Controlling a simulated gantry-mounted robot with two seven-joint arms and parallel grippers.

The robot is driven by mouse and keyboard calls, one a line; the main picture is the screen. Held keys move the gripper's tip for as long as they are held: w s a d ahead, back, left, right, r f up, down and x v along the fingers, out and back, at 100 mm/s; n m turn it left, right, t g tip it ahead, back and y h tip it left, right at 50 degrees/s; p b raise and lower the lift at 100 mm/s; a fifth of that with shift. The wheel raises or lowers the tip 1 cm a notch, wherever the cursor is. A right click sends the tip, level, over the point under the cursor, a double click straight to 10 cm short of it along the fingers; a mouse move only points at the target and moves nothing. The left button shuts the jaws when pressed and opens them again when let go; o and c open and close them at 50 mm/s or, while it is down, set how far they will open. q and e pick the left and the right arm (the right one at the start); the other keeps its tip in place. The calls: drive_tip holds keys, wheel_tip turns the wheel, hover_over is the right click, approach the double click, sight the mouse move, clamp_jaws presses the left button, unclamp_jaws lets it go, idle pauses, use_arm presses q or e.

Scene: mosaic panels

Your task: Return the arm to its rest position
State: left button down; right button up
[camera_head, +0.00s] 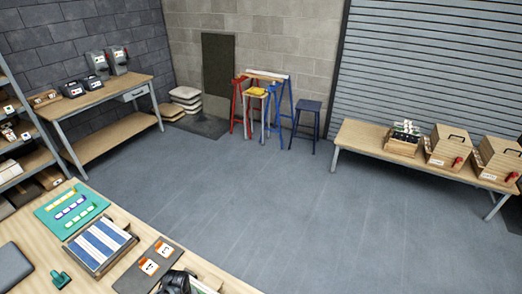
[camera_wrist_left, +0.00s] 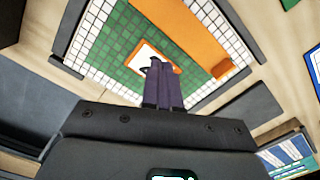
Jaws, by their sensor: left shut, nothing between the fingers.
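My left gripper (camera_wrist_left: 158,64) shows in the left wrist view, its two dark fingers shut together with nothing between them. Its fingertips appear in front of a mosaic panel (camera_wrist_left: 105,38) with green and white tiles and an orange band (camera_wrist_left: 185,28). A small white patch with an orange edge (camera_wrist_left: 147,53) lies behind the fingertips. I cannot tell how far the fingers are from the panel. In the head view I cannot make out the left gripper for certain. The right gripper does not show in either view.
In the head view the near worktable (camera_head: 22,229) carries a teal board (camera_head: 62,219), a blue-and-white striped panel (camera_head: 99,244) and a dark board with orange-and-white pieces (camera_head: 145,268). A dark object (camera_head: 175,284) at the bottom edge is unclear. Open floor (camera_head: 250,210) lies beyond.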

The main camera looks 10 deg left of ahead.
use_arm(q)
drive_tip(key=shift+g, duration=0.8)
drive_tip(key=s+f, duration=0.1)
drive_tip(key=s, duration=0.3)
drive_tip(key=s+f+p, duration=0.1)
drive_tip(key=s+f, duration=0.1)
drive_tip(key=s, duration=0.3)
drive_tip(key=s+f, duration=0.2)
drive_tip(key=s, duration=0.2)
drive_tip(key=shift+s, duration=0.25)
drive_tip(key=s+d+r+m+t+y+p, duration=0.15)
drive_tip(key=s+d+r, duration=0.25)
drive_tip(key=s+r, duration=0.5)
drive_tip(key=d+r+m+t+h, duration=0.1)
drive_tip(key=d+r+t, duration=0.1)
drive_tip(key=r, duration=0.9)
drive_tip(key=w+d+r+m+t+p, duration=0.1)
drive_tip(key=d+r, duration=0.3)
drive_tip(key=r, duration=0.7)
drive_tip(key=shift+d+m+t+h, duration=0.35)
drive_tip(key=shift+d+t, duration=0.05)
drive_tip(key=shift+t, duration=0.25)
